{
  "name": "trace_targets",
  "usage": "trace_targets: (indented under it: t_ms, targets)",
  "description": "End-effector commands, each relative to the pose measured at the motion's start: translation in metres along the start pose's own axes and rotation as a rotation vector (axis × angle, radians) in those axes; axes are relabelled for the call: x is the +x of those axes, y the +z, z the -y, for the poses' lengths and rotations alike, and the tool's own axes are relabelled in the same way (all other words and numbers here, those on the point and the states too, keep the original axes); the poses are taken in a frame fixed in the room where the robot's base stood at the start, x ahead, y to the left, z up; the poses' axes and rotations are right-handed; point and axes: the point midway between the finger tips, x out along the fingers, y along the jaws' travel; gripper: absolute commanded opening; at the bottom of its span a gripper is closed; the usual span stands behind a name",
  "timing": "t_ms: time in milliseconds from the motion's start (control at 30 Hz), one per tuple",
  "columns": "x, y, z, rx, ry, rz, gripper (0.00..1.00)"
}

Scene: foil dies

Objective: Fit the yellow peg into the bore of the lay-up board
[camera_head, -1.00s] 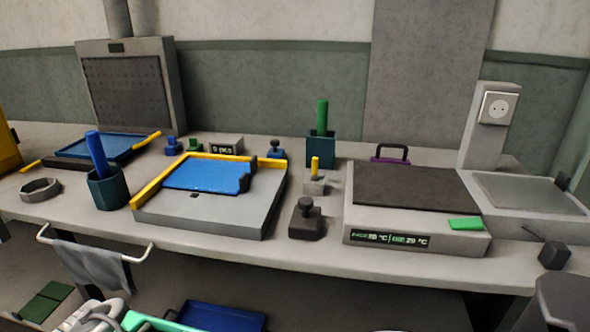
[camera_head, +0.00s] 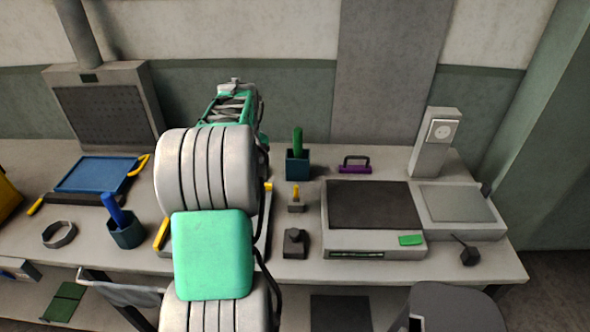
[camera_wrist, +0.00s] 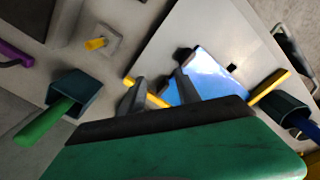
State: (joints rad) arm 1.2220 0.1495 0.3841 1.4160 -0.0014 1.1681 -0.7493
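The yellow peg (camera_head: 295,190) stands upright in a small grey block (camera_head: 296,206), right of my arm. In the wrist view the peg (camera_wrist: 96,43) and its block (camera_wrist: 108,40) are at upper left. The lay-up board (camera_head: 262,232) is mostly hidden behind my arm. In the wrist view its grey top (camera_wrist: 205,25) carries a blue sheet (camera_wrist: 205,75) and a small dark square opening (camera_wrist: 232,68), which may be the bore. My gripper (camera_wrist: 160,78) is open and empty above the bench, its fingers apart, with the peg off to their left.
A dark teal holder (camera_head: 297,165) with a green rod stands behind the peg. A dark knobbed block (camera_head: 294,243) sits in front of it. A grey heated plate (camera_head: 372,205) is to the right. A teal cup (camera_head: 126,234) with a blue rod stands left of my arm.

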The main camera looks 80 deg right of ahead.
Motion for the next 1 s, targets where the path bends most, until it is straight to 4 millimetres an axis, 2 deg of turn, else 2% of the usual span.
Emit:
trace_targets:
  t_ms: [33,100,200,467,700,933,1000]
  targets:
    - [-0.011,0.023,-0.041,0.045,-0.008,0.01,0.39]
    - [-0.012,0.047,-0.078,0.073,-0.013,0.016,0.39]
    - [-0.007,0.067,-0.102,0.091,-0.019,0.021,0.39]
    - [0.026,0.07,-0.107,0.093,-0.019,0.022,0.39]
    - [0.066,0.069,-0.109,0.093,-0.018,0.02,0.39]
    - [0.071,0.069,-0.109,0.093,-0.015,0.018,0.39]
    - [0.071,0.069,-0.109,0.093,-0.015,0.018,0.35]
